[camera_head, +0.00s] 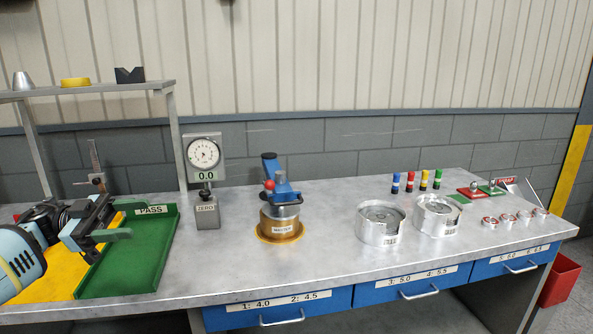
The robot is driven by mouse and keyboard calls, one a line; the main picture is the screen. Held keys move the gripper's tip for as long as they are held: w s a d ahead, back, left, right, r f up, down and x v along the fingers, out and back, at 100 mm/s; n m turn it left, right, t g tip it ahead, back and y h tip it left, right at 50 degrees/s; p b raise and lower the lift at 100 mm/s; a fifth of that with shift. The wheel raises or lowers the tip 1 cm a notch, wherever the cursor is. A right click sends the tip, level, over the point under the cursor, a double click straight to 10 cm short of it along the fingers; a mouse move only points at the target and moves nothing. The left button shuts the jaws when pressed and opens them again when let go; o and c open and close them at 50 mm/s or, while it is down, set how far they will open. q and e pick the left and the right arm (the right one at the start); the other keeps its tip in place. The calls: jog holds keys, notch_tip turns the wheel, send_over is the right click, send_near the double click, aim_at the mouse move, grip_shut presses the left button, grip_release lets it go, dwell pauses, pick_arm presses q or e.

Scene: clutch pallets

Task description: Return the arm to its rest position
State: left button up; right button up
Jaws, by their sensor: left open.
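My left arm comes in at the left edge with a light blue link. My left gripper (104,225) is open and hangs over the seam between a yellow surface (50,282) and the green tray (128,272) labelled PASS. I see nothing held between its fingers. The gripper hides part of the tray's left side, and I cannot tell whether it touches the tray. My right gripper is not in view.
A dial gauge (204,155) and a gold MASTER fixture with a blue clamp (281,215) stand right of the tray. A shelf (90,88) overhangs the back left. The front middle is clear.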

pick_arm(q)
jog(key=d+f+n+t+h, duration=0.2)
jog(key=d+f+n+t, duration=0.3)
jog(key=d+f, duration=0.85)
jog(key=s+d+f+n+t+y, duration=0.25)
jog(key=s+f+n+t, duration=0.2)
jog(key=f, duration=0.35)
jog(key=s+d+f+n+t+y, duration=0.25)
jog(key=f+t+y, duration=0.2)
jog(key=f, duration=0.25)
jog(key=s+f+n+y, duration=0.6)
jog(key=s+f+y, duration=0.2)
jog(key=s+f, duration=0.45)
jog(key=s+a+f+g+y, duration=0.2)
jog(key=s+f, duration=0.1)
jog(key=s, duration=0.7)
jog(key=s+a+f+g+y, duration=0.2)
jog(key=s+a+f+g, duration=0.1)
jog(key=s, duration=0.7)
jog(key=shift+a+f+n+g+p, duration=0.15)
jog(key=shift+f+n+g+p, duration=0.15)
jog(key=shift+f+n+p, duration=0.25)
